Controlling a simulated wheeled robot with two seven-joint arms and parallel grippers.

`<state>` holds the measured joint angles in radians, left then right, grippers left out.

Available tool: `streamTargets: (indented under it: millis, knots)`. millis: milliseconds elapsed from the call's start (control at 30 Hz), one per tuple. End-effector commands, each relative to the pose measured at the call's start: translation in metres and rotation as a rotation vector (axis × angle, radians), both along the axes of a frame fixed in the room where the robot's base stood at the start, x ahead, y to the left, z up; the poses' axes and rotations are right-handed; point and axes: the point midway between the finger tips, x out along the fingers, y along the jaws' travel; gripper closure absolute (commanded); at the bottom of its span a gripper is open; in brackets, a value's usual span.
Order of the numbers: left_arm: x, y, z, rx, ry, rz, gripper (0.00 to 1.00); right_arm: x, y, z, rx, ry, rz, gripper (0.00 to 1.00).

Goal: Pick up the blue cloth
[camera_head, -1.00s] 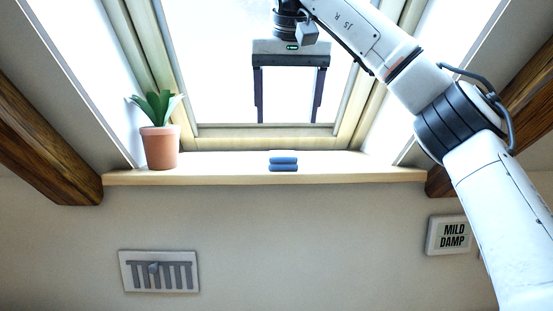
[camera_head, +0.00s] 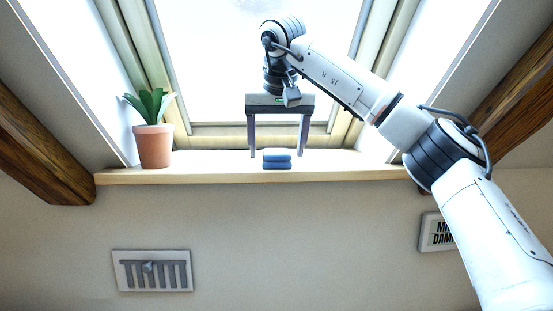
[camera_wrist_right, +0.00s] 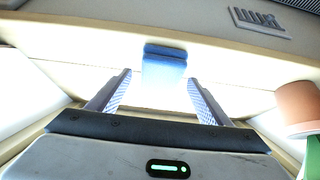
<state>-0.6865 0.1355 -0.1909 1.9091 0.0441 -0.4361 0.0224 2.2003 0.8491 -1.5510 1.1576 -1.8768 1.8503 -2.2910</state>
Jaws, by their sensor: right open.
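The blue cloth (camera_head: 277,161) lies folded in a small stack on the window sill, near the middle. It also shows in the right wrist view (camera_wrist_right: 164,66), ahead of the fingers and between their lines. My right gripper (camera_head: 277,155) points down over the sill, with one finger on each side of the cloth in the picture. It is open and empty, and its fingers (camera_wrist_right: 158,82) are spread wider than the cloth. I cannot tell the exact depth between fingertips and cloth. My left gripper is not in view.
A potted plant (camera_head: 154,145) stands at the left of the window sill (camera_head: 350,172). The window glass and frame rise behind the gripper. Wooden beams slope at both sides. A wall vent (camera_head: 152,271) and a sign (camera_head: 436,232) are below. The sill is clear around the cloth.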

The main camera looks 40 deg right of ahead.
Motion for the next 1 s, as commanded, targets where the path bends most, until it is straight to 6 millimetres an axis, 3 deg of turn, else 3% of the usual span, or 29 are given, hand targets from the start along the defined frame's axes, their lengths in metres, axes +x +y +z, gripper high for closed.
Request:
streamTargets:
  millis: [67, 333, 733, 1000]
  knots:
    - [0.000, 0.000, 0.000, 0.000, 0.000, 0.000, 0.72, 0.000, 0.000, 0.000, 0.000, 0.000, 0.000, 0.28]
    - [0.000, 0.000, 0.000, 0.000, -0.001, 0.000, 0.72, 0.000, 0.000, 0.000, 0.000, 0.000, 0.001, 0.72]
    - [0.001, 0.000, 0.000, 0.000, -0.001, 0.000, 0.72, 0.000, 0.001, 0.008, -0.001, -0.001, 0.000, 0.73]
    - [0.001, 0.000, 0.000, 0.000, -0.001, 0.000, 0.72, 0.000, 0.002, 0.045, 0.000, -0.003, -0.001, 0.73]
